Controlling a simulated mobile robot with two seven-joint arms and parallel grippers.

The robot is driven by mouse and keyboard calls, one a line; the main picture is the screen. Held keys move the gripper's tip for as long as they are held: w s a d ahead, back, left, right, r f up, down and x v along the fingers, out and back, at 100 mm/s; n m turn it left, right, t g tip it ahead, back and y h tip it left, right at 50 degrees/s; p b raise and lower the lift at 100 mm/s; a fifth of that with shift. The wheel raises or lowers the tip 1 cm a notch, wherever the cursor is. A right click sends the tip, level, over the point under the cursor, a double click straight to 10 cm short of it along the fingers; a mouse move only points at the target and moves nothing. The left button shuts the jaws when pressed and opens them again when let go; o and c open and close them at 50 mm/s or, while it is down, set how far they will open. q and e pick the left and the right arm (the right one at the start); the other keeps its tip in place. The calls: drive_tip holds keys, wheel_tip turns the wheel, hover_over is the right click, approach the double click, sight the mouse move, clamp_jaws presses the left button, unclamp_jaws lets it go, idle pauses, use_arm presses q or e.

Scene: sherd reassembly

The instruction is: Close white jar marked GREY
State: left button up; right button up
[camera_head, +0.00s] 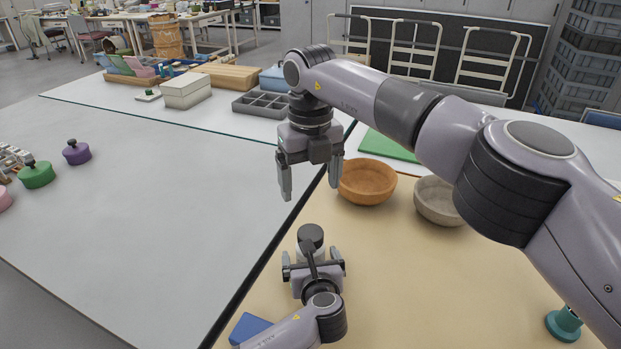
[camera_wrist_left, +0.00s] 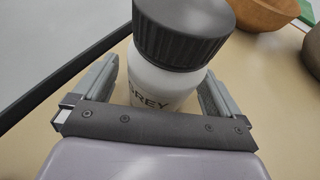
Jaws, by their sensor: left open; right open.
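The white jar stands on the tan table top in the head view (camera_head: 309,254), and its body shows in the left wrist view (camera_wrist_left: 158,88) with part of its GREY lettering. A dark grey ribbed lid (camera_wrist_left: 180,35) sits on its mouth and also shows in the head view (camera_head: 311,235). I cannot tell how tightly it is seated. My left gripper (camera_head: 313,265) is open, its fingers on either side of the jar body; gaps show in the wrist view. My right gripper (camera_head: 311,187) is open and empty, with its fingers pointing down, above and beyond the jar.
An orange bowl (camera_head: 367,183) and a beige bowl (camera_head: 437,203) stand right of the jar. A blue piece (camera_head: 250,327) lies near my left arm. A teal object (camera_head: 564,323) is at the lower right. Purple (camera_head: 76,152) and green (camera_head: 36,175) knobbed objects stand on the grey table.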

use_arm(q)
drive_tip(key=p+v, duration=0.1)
drive_tip(key=v, duration=0.4)
drive_tip(key=shift+s+d+r, duration=0.1)
drive_tip(key=shift+s, duration=0.2)
drive_tip(key=shift+s+r+p, duration=0.25)
drive_tip(key=shift+s+p, duration=0.05)
drive_tip(key=shift+s, duration=0.4)
